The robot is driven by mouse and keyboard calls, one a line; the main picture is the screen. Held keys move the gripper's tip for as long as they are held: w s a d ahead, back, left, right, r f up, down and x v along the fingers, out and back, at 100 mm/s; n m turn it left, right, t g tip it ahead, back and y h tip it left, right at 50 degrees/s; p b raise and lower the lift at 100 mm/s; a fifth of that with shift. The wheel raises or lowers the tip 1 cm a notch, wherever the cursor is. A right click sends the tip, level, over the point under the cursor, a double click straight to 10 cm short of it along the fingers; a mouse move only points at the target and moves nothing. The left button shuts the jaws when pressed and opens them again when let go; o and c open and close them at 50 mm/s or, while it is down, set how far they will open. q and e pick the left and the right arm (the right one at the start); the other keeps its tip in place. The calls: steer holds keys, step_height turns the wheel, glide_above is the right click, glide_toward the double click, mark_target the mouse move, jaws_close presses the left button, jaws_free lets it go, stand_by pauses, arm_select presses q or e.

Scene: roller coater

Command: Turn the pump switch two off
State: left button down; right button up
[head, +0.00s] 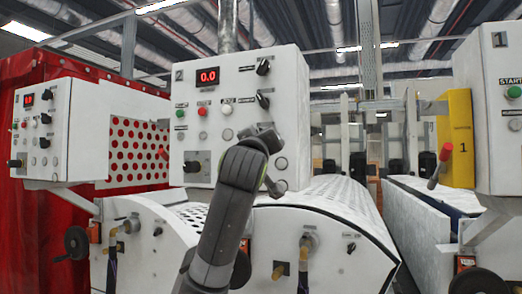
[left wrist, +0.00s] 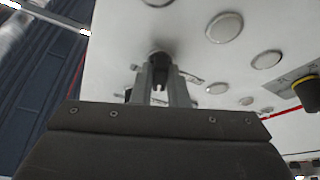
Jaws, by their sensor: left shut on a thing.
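The white control panel marked 2 (head: 240,90) stands in the middle of the head view, with a red 0.0 display (head: 208,77). My left arm comes up from below in front of its lower right part. In the left wrist view my left gripper (left wrist: 160,88) is at the panel face, its two fingers closed around a small dark switch knob (left wrist: 159,62). This looks like the pump switch. My arm hides the knob in the head view, and its turned position cannot be told. My right gripper is out of view.
Two black knobs (head: 263,67) sit at the panel's upper right, above my wrist. Several round buttons (left wrist: 225,27) and another black knob (left wrist: 306,92) are near the gripper. Other panels stand left (head: 40,130) and right (head: 490,130). White rollers lie below.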

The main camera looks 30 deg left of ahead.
arm_select(q)
steer(key=shift+n+y+b, duration=0.3)
steer(key=shift+n+b, duration=0.05)
steer(key=shift+n, duration=0.35)
steer(key=shift+g, duration=0.3)
steer(key=c, duration=1.4)
jaws_free()
steer(key=shift+c, duration=0.2)
steer(key=b+v, duration=0.8)
steer(key=v, duration=0.9)
steer(key=shift+d+f, duration=0.15)
steer(key=shift+f, duration=0.05)
